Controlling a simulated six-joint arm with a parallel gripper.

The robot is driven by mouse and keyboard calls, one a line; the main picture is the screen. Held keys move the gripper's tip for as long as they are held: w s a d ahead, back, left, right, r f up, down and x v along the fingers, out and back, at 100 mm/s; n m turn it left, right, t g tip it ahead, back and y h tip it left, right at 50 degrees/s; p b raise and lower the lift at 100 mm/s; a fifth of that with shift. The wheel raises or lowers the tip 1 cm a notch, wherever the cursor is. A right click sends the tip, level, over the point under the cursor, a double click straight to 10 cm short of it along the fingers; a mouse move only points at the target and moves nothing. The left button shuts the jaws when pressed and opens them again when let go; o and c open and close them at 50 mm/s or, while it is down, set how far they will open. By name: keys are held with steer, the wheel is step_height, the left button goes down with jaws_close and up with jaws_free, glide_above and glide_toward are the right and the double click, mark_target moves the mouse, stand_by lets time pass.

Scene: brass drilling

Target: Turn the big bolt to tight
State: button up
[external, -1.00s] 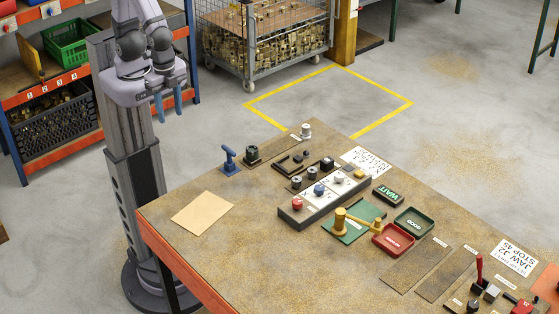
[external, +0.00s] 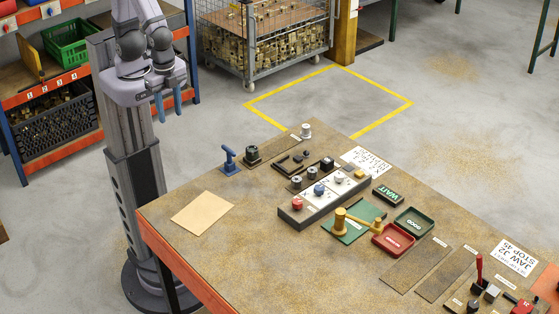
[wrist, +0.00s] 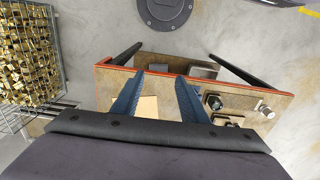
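The big bolt (external: 251,153) looks like a dark hex-headed piece standing upright on a brown strip at the far left part of the bench. A dark round-topped piece that looks like it shows in the wrist view (wrist: 213,102). A blue T-shaped handle (external: 229,158) stands just left of it. My gripper (external: 168,105) is raised beyond the left side of the bench, well apart from the bolt. Its two blue fingers are spread with nothing between them, as the wrist view (wrist: 157,90) also shows. The bolt's thread and any tightness mark are too small to read.
A tan sheet (external: 202,212) lies on the bench's left part. A switch box (external: 323,197) with coloured knobs, a yellow lever fixture (external: 341,221), a red tray (external: 393,239) and a green tray (external: 413,221) stand further right. A small silver-topped post (external: 305,131) stands behind the bolt.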

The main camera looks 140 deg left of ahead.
steer(key=shift+w, duration=0.1)
steer(key=w+a+n+b, duration=0.3)
steer(key=w+a+n, duration=0.25)
steer(key=w, duration=0.75)
steer(key=n+b, duration=0.8)
steer(key=n, duration=0.4)
glide_above(306, 153)
step_height(306, 153, down, 12)
steer(key=shift+s+f, duration=0.1)
steer(key=shift+s+a+f+n, duration=0.1)
steer(key=shift+s+a+n, duration=0.05)
steer(key=shift+a+n, duration=0.15)
steer(key=shift+f, duration=0.1)
steer(key=shift+f+p, duration=1.4)
steer(key=shift+f, duration=2.1)
